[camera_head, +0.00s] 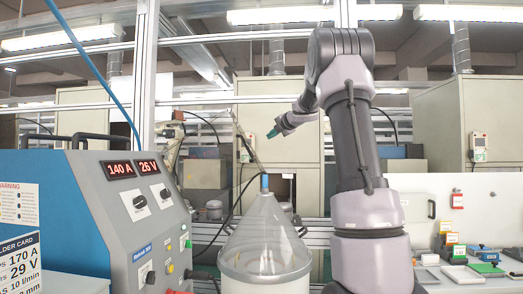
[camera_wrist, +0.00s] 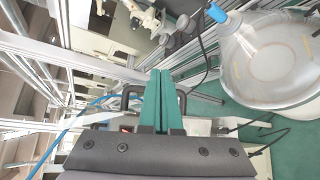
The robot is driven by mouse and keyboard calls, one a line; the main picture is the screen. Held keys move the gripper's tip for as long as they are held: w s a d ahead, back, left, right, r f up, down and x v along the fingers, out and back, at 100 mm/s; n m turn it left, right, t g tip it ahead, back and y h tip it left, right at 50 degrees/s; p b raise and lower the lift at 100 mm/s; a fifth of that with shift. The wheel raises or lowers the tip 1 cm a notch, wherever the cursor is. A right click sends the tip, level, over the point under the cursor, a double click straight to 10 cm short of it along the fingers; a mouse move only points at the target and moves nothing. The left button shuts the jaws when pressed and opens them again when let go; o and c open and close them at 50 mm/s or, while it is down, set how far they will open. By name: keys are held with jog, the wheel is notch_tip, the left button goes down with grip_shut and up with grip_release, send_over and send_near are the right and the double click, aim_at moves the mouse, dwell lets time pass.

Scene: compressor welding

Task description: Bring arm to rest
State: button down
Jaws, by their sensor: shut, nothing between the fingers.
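My arm rises at the right of the middle in the head view and bends over at the top. My gripper (camera_head: 273,133) hangs out to the left of the arm, in open air, with its teal fingertips pointing left and down. In the wrist view the two teal fingers of my gripper (camera_wrist: 161,75) lie side by side, shut, with nothing held between them. The gripper is above and apart from the clear cone-topped drum (camera_head: 265,240), which has a blue cap.
A welding power unit (camera_head: 125,215) with lit displays stands at the left. The drum (camera_wrist: 265,75) also shows at the wrist view's right. A white bench (camera_head: 470,278) with small boxes and trays is at the right. Metal frame posts and cabinets (camera_head: 275,120) stand behind.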

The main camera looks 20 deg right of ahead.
jog(key=s+r+m+t+h, duration=0.1)
jog(key=s+r+m+h, duration=0.2)
jog(key=s+m, duration=0.45)
jog(key=s+r+m+h, duration=0.2)
jog(key=s+m+h, duration=0.1)
jog(key=s+m, duration=0.45)
jog(key=s+a+f+m+g+y, duration=0.1)
jog(key=s+a+f+m+g, duration=0.1)
jog(key=s+a+f+m, duration=0.2)
jog(key=s+a+f+m+g+y, duration=0.2)
jog(key=s+a+f+m, duration=0.3)
jog(key=s+f, duration=0.6)
jog(key=s+a+f+m+g+y, duration=0.2)
jog(key=s+a+f+m+g, duration=0.2)
jog(key=s+a+f, duration=0.4)
jog(key=s+m, duration=0.1)
jog(key=s, duration=0.5)
jog(key=shift+s, duration=0.3)
jog(key=shift+f+y, duration=0.1)
jog(key=shift+y, duration=0.2)
